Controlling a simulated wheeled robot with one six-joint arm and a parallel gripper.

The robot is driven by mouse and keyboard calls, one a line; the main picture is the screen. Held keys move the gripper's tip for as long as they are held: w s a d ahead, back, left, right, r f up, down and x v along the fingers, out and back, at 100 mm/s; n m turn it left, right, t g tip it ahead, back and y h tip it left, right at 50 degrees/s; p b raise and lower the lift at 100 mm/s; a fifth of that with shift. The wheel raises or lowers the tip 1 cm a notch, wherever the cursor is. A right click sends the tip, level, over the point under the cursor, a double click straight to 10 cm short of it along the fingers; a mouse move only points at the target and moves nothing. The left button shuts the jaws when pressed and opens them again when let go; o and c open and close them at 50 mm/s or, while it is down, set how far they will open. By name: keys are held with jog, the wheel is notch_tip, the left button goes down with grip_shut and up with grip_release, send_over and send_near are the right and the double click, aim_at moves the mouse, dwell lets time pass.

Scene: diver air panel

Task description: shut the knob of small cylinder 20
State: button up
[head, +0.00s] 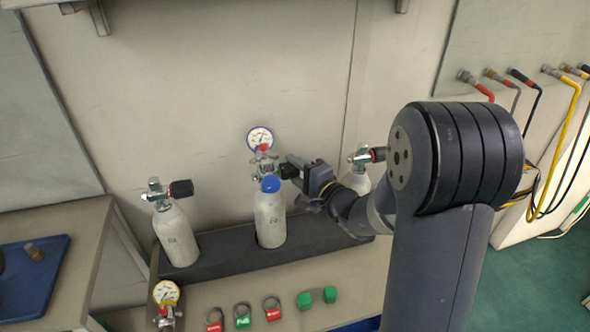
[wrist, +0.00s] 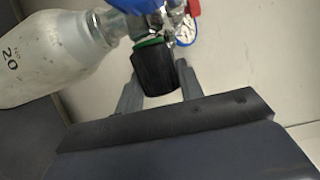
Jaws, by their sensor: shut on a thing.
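Small cylinder 20 (wrist: 45,62) is white, with the number 20 readable in the wrist view. In the head view it is the middle cylinder (head: 270,222), upright in the dark rack (head: 225,262), with a blue piece and metal valve on top. Its black knob (wrist: 154,76), with a green ring at its base, points to the right in the head view. My gripper (wrist: 160,88) is shut on the knob, a finger on either side. In the head view my gripper (head: 287,171) reaches the valve from the right and largely hides the knob.
A blue-rimmed gauge (head: 260,138) sits above the valve. Similar white cylinders stand left (head: 178,237) and right (head: 358,181), the right one partly behind my arm. Another gauge (head: 166,294), red and green tags (head: 242,316) and green blocks (head: 304,300) lie in front. Hoses (head: 572,120) hang far right.

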jog(key=shift+r+p, duration=0.15)
jog(key=shift+p, duration=0.3)
